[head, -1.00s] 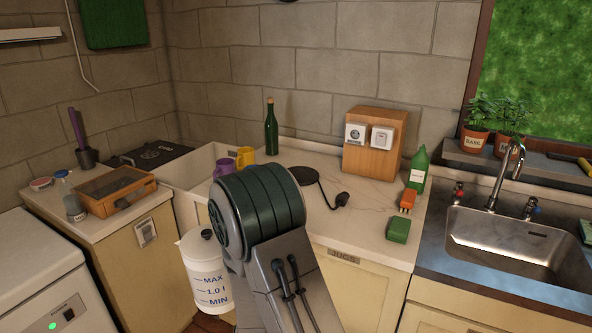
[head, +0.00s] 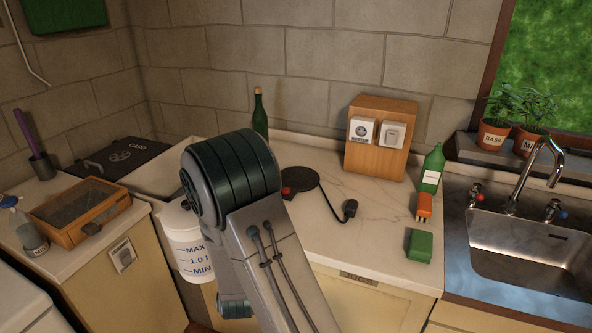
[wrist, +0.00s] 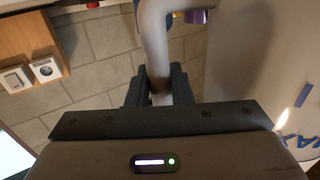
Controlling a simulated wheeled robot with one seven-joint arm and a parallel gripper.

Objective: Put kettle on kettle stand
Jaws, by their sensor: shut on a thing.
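The kettle is a white jug with blue level marks. In the head view its body (head: 187,247) is at the lower centre left, in front of the counter's front edge and partly hidden by my arm. In the wrist view its pale handle (wrist: 155,40) runs between my fingers, and its body (wrist: 255,70) fills the right side. My gripper (wrist: 158,88) is shut on that handle; my arm hides it in the head view. The kettle stand (head: 308,179), a flat dark disc, lies on the counter right of my arm, apart from the kettle.
A power cord runs from the stand to a black plug (head: 350,208). A wooden socket box (head: 380,155), green bottle (head: 432,168), orange item (head: 424,206) and green block (head: 419,246) stand to its right. A dark bottle (head: 260,113) is behind. The sink (head: 525,255) is at right.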

